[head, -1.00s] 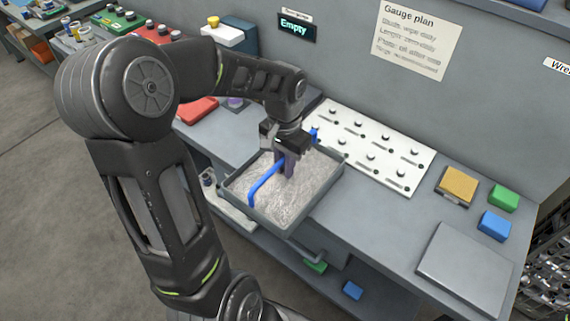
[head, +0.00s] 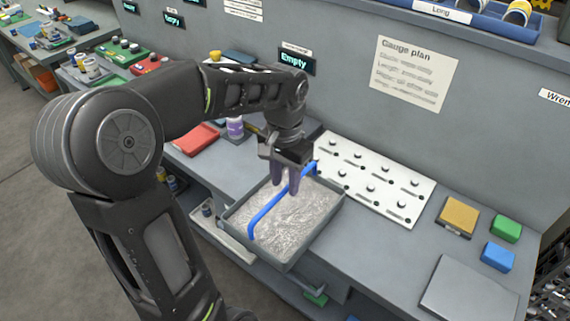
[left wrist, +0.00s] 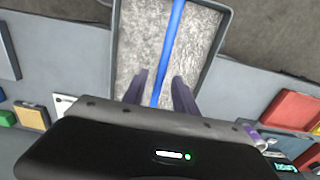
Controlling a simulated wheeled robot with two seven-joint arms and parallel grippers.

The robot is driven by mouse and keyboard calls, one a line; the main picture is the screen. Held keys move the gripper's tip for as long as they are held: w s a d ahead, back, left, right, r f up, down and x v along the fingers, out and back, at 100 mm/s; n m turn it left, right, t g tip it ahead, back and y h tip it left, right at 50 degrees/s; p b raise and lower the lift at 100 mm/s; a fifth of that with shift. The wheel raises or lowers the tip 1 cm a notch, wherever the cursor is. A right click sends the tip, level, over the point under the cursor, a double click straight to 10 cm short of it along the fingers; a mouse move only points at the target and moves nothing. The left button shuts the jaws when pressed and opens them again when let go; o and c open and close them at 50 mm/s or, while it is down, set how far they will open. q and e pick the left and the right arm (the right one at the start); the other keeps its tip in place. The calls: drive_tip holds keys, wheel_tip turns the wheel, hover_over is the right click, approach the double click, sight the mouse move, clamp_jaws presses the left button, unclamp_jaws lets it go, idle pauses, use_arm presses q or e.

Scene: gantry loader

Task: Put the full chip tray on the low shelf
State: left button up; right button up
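The chip tray (head: 314,240) is a dark rectangular tray full of silvery metal chips, with a blue bar handle (head: 262,214) across its top. It is at the bench's front edge and seems to stick out past it. My left gripper (head: 286,187) is above the tray, fingers apart, near the handle. In the left wrist view, the handle (left wrist: 170,50) runs between and beyond the two open fingers (left wrist: 160,92). The low shelf (head: 237,250) shows beneath the bench, partly hidden by the tray and my arm. My right gripper is out of view.
A white pegged plate (head: 378,185) lies behind the tray. Yellow (head: 458,214), green (head: 506,228) and blue (head: 497,256) blocks and a grey plate (head: 468,293) are to the right. A red tray (head: 196,138) is at left. A green item (head: 315,298) lies below the bench.

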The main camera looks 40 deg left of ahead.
use_arm(q)
wheel_tip(320, 180, up, 6)
drive_tip(key=shift+f, duration=0.15)
drive_tip(key=shift+o, duration=0.5)
